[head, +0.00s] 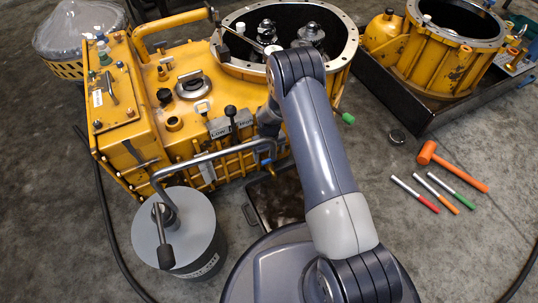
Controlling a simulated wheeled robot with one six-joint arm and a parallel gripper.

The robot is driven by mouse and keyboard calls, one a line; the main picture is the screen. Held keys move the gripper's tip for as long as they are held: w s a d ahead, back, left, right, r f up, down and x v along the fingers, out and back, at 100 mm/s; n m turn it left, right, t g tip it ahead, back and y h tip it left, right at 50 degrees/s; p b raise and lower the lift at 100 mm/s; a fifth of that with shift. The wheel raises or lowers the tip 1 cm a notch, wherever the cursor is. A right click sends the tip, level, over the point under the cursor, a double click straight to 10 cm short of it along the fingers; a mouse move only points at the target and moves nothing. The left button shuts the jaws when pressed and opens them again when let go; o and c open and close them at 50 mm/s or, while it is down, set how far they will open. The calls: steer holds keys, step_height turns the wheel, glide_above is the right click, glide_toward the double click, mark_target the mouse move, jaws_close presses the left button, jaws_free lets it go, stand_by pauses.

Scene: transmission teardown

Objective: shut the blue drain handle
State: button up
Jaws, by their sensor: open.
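The small blue drain handle (267,162) shows at the lower front of the yellow transmission housing (135,160), by the right end of a bent grey pipe (215,156). It is too small to tell how far it is turned. My gripper (268,124) is just above the handle in the picture, in front of the housing's front wall. My own arm hides part of the gripper, and its fingers are hard to make out. It is open, and I see nothing held in it. I cannot tell any contact with the handle.
A grey waste drum (204,215) with a pump crank stands left of my arm. A dark pan (257,208) lies below the handle. To the right are an orange hammer (452,167), several markers and a black tray (405,105) bearing another yellow housing. Floor at the lower right is clear.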

mark_target(269, 159)
step_height(269, 159, up, 8)
steer(key=p, duration=0.2)
step_height(269, 159, down, 11)
steer(key=b, duration=0.4)
stand_by(0.5)
steer(key=shift+r, duration=0.1)
